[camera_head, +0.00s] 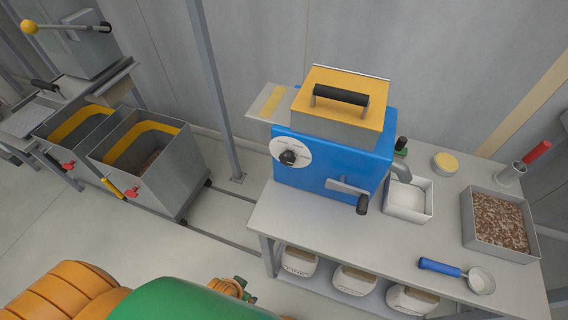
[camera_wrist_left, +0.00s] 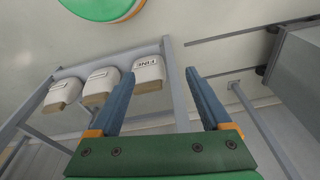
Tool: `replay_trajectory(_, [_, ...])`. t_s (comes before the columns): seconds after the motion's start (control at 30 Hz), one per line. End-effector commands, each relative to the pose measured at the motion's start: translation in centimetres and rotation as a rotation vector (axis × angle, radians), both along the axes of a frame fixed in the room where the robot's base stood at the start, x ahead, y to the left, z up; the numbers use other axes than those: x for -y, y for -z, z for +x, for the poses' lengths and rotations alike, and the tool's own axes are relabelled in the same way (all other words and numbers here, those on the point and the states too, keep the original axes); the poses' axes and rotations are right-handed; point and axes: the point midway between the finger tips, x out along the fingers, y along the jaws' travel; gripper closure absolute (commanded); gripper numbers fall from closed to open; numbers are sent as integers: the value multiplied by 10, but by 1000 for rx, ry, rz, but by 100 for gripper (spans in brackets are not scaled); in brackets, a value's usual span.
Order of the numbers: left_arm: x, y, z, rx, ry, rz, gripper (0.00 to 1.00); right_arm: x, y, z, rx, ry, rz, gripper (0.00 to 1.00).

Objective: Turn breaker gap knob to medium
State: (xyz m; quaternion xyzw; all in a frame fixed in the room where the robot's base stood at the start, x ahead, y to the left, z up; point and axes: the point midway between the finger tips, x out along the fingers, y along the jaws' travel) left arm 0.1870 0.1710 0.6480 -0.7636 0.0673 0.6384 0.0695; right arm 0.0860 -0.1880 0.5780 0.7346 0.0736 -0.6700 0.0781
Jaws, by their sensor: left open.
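The breaker gap knob (camera_head: 288,157) is a small black knob on a round white dial (camera_head: 302,148), on the left part of the front of the blue machine (camera_head: 340,146). The dial's markings are too small to read, so I cannot tell the knob's setting. My left gripper (camera_wrist_left: 164,85) is open and empty in the left wrist view, with two blue-grey fingers spread apart. It points toward the table's underside and is away from the knob, which does not show in that view. In the head view neither gripper's fingers show clearly.
The machine stands on a grey table (camera_head: 310,232) with a black-handled crank (camera_head: 362,203) at its front. A white tray (camera_head: 408,213), a box of brown grain (camera_head: 498,225) and a blue-handled scoop (camera_head: 440,267) are to the right. White sacks (camera_head: 298,262) sit below. Metal bins (camera_head: 155,165) stand left.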

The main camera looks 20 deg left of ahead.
Motion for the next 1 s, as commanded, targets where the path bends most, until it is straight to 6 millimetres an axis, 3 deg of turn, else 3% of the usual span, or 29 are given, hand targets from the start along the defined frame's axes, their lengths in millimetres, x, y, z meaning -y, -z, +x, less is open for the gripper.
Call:
replay_trajectory(0.1, [4, -39, 25, 35, -6, -5, 19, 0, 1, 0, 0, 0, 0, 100])
replay_trajectory(0.37, [14, -122, 58, 139, 10, -38, 19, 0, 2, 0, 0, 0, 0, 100])
replay_trajectory(0.5, [43, -174, 102, 387, 114, -136, 19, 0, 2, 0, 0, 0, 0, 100])
replay_trajectory(0.77, [75, -215, 169, 836, 188, -232, 19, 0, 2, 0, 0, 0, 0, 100])
replay_trajectory(0.87, [73, -231, 188, 1012, 163, -220, 19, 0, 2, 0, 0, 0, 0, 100])
replay_trajectory(1.0, [55, -250, 204, 1239, 80, -147, 19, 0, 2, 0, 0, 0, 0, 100])
